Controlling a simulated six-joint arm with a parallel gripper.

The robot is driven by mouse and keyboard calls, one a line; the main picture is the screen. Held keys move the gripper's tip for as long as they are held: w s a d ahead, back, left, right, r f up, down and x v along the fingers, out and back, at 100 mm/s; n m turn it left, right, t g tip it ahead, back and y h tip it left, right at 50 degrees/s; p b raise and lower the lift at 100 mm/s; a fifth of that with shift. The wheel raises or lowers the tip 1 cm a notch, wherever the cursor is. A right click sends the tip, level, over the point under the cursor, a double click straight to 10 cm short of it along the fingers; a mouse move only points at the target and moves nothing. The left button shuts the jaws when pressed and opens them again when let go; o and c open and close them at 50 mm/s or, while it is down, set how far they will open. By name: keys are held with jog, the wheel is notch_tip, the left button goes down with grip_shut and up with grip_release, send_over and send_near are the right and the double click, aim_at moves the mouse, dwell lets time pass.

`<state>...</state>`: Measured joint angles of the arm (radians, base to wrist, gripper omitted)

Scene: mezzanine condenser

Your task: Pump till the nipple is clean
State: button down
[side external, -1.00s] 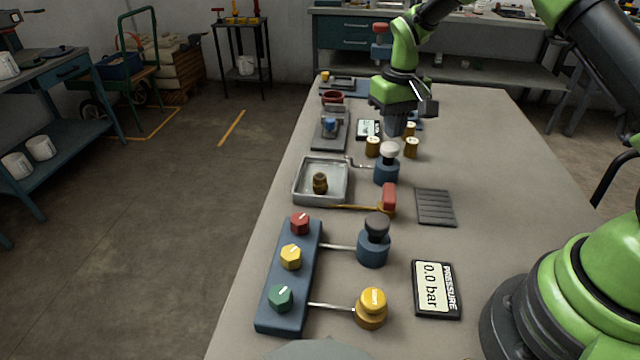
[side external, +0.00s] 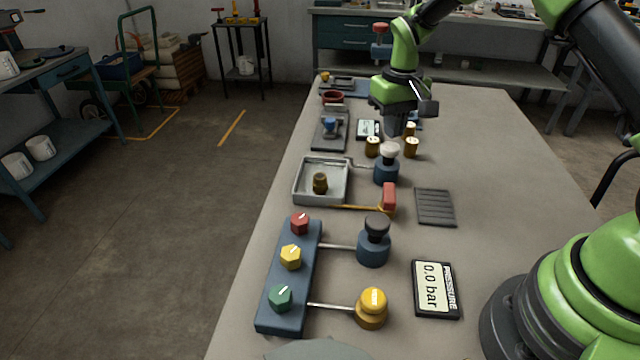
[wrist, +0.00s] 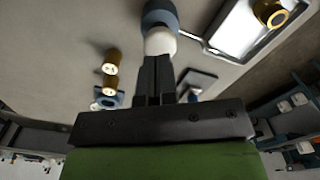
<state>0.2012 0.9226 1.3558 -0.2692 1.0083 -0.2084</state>
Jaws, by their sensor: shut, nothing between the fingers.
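The nipple (side external: 320,183) is a small brass-brown piece with dark patches, standing in a pale square tray (side external: 297,196). It also shows as a gold ring shape in the wrist view (wrist: 272,12). A pump with a white knob (side external: 389,150) on a blue body (side external: 386,173) stands right of the tray, and a thin pipe runs from it to the tray. My gripper (side external: 396,131) is shut and empty, just above and behind the white knob. In the wrist view its fingertips (wrist: 156,58) overlap the knob's edge (wrist: 160,42); I cannot tell whether they touch.
Several brass pieces (side external: 411,148) stand close to the pump. A red-handled lever (side external: 389,197), a grey ribbed pad (side external: 435,207), a dark-knobbed post (side external: 374,241), a yellow knob (side external: 371,308) and a gauge reading 0.0 bar (side external: 436,289) are nearer. The table's right side is clear.

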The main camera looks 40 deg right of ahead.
aim_at(391, 146)
jog(key=shift+f, duration=0.15)
jog(key=shift+f, duration=2.1)
jog(key=shift+r, duration=3.3)
